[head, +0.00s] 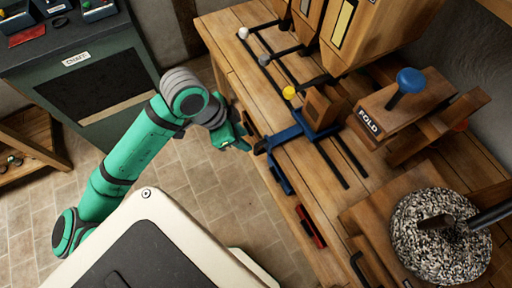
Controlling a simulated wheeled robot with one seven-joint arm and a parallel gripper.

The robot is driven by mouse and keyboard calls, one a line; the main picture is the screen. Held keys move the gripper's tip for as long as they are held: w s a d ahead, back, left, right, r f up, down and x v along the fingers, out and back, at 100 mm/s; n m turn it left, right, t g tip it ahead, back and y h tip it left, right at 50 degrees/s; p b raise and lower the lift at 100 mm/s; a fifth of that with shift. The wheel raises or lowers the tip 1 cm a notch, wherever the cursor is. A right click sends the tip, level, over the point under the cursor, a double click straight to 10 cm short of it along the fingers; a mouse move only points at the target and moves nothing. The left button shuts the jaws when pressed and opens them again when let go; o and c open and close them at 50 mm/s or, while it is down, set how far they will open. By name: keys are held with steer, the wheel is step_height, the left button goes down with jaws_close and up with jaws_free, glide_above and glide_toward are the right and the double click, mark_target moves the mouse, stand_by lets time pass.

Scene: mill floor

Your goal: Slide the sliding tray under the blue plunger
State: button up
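The sliding tray appears to be the blue carriage (286,135) on dark rails on the wooden bench, with a small wooden block on it. A dark grip sticks out from its near left end. The blue plunger (410,80) is a round blue knob on a stem above a wooden block marked FOLD (370,121). The tray is to the left of the plunger, not beneath it. My gripper (246,145) is at the bench's left edge, close to the tray's grip. Whether it touches the grip, and its finger opening, cannot be made out.
White, grey and yellow (289,92) knobs stand along the rails' left part, below wooden hoppers (352,35). A speckled millstone (440,235) is at the lower right. Red (311,227) and blue handles line the bench front. A dark green cabinet (95,85) stands at left.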

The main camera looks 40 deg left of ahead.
mark_target(256, 153)
steer(key=x, duration=1)
steer(key=shift+w+f, duration=0.15)
steer(key=shift+f, duration=0.1)
steer(key=shift+d, duration=0.1)
jaws_close()
